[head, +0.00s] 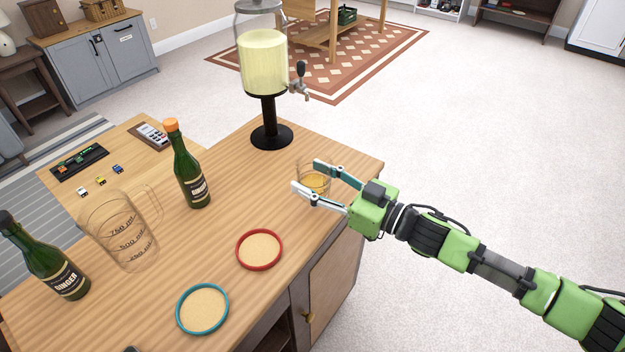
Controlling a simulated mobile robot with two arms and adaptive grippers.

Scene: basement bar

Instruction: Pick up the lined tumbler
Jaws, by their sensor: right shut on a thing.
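The lined tumbler (316,182) is a clear glass with an amber tint at its base, near the right end of the wooden counter (250,200). My right gripper (305,178) reaches in from the right, with one finger on each side of the tumbler, and is shut on it. The fingers hide part of the glass. I cannot tell whether its base touches the counter. My left gripper is not in view.
A drink dispenser (263,70) stands behind the tumbler. A green bottle (188,170), a measuring jug (120,235) and another bottle (45,262) stand to the left. A red-rimmed coaster (259,250) and a teal-rimmed coaster (202,308) lie in front.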

